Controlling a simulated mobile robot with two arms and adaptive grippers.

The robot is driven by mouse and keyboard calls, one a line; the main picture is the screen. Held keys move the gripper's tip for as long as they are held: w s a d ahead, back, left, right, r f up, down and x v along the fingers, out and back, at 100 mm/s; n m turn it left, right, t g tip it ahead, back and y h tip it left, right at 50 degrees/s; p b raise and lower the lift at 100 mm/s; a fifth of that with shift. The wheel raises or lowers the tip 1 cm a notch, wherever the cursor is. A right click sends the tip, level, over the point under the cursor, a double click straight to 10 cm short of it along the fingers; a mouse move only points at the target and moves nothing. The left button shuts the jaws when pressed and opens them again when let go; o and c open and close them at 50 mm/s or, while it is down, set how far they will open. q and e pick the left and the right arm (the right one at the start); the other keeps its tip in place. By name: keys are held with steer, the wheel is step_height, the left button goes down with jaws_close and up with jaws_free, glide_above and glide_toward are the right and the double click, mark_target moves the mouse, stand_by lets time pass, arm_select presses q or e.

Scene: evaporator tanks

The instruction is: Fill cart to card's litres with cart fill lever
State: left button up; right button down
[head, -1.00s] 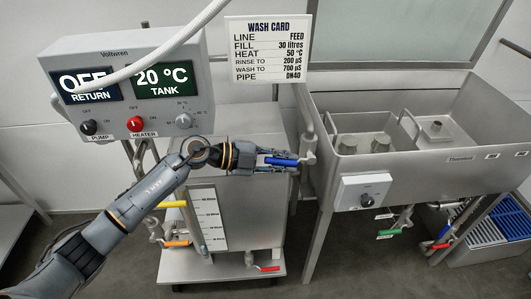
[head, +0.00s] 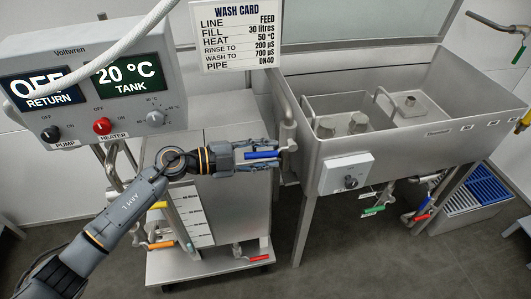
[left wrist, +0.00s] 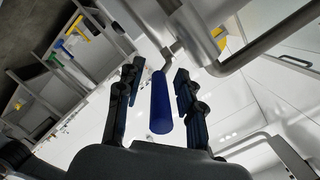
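The blue-handled cart fill lever (head: 262,155) sits on a pipe valve at the sink's left side, above the cart (head: 225,185). My left gripper (head: 274,156) is around the blue handle. In the left wrist view, the handle (left wrist: 161,103) lies between the two spread fingers (left wrist: 157,78), with gaps on both sides. The wash card (head: 238,36) reads FILL 30 litres. My right gripper is out of view.
The control box (head: 95,85) shows OFF RETURN and 20 °C TANK. A steel sink (head: 400,125) with a small knob box (head: 346,174) stands right of the cart. Yellow (head: 158,206), orange (head: 160,245) and red (head: 252,257) handles sit low on the cart. A white hose crosses the upper left.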

arm_select(q)
steer(key=v, duration=1.2)
